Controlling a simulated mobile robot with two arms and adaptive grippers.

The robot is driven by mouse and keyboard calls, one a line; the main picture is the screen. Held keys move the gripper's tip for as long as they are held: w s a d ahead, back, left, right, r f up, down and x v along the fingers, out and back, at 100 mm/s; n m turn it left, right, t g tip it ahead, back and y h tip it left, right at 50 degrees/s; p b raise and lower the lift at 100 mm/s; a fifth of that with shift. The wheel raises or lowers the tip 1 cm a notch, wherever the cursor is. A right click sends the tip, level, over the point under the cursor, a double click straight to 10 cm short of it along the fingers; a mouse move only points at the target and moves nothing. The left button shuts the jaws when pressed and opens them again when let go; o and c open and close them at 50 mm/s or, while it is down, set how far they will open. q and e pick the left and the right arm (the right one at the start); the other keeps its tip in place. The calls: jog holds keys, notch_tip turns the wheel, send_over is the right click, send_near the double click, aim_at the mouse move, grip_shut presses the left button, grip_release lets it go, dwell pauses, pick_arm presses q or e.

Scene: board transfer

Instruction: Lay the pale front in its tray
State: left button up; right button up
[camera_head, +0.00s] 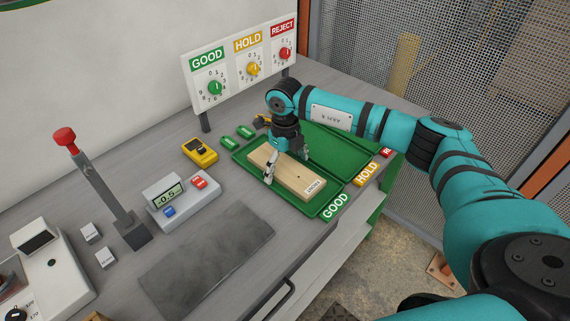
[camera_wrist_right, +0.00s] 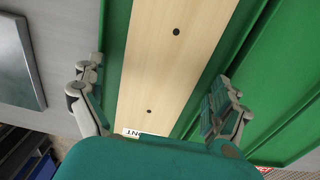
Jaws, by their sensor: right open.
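The pale front (camera_head: 293,178) is a light wooden board with two dark holes and a white label. It lies in the green tray (camera_head: 322,211) marked GOOD. In the right wrist view the board (camera_wrist_right: 176,65) runs between the two fingers, inside the green tray. My right gripper (camera_head: 286,166) is over the board, one finger on each side. In the right wrist view its fingers (camera_wrist_right: 158,103) stand apart with gaps to the board's edges, so it is open. My left gripper is not in view.
A second green tray (camera_head: 345,150) lies behind, partly under my right arm. A dial panel (camera_head: 240,67), yellow meter (camera_head: 200,151), digital display unit (camera_head: 183,203), red-knobbed lever (camera_head: 100,180) and dark grey mat (camera_head: 205,262) are on the bench. Mesh fencing stands beyond.

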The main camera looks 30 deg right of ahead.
notch_tip(320, 180, up, 12)
dwell(0.5)
